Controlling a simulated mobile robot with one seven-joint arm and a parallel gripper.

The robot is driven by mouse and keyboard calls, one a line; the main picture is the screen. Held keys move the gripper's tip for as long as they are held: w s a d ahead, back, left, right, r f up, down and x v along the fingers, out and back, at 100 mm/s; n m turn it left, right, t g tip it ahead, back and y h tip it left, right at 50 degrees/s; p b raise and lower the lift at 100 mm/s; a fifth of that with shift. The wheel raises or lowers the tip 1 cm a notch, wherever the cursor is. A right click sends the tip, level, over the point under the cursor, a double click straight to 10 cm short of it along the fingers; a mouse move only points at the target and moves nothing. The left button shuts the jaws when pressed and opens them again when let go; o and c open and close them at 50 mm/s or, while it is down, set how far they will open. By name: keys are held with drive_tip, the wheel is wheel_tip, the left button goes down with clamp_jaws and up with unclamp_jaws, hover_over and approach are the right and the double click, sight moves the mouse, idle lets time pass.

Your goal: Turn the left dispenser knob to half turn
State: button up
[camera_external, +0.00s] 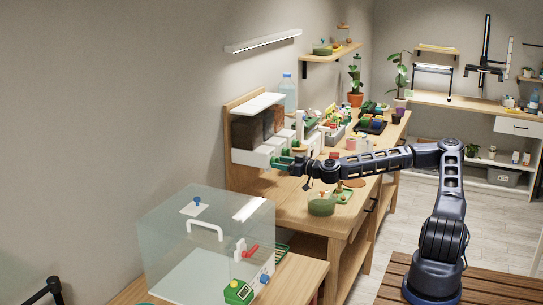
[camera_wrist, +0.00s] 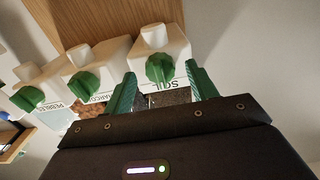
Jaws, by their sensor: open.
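The soil dispenser (camera_external: 249,158) is the leftmost of three in the outside view, low on a wooden back panel. In the wrist view it is the rightmost white housing (camera_wrist: 163,41), its SOIL label upside down. Its green knob (camera_wrist: 160,68) is a ridged grip on the front. My gripper (camera_wrist: 163,84) is open, with one green finger on each side of this knob and gaps showing between. In the outside view my gripper (camera_external: 288,162) is in front of the dispenser and largely hides the knob.
The charcoal knob (camera_wrist: 84,85) and pebbles knob (camera_wrist: 28,98) are close beside, left in the wrist view. Plants and pots crowd the bench beyond. A green bowl (camera_external: 321,204) stands near the bench front. A clear box (camera_external: 208,240) is in the foreground.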

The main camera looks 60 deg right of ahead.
drive_tip(key=shift+w, duration=0.4)
drive_tip(key=c, duration=1)
drive_tip(key=shift+m, duration=0.3)
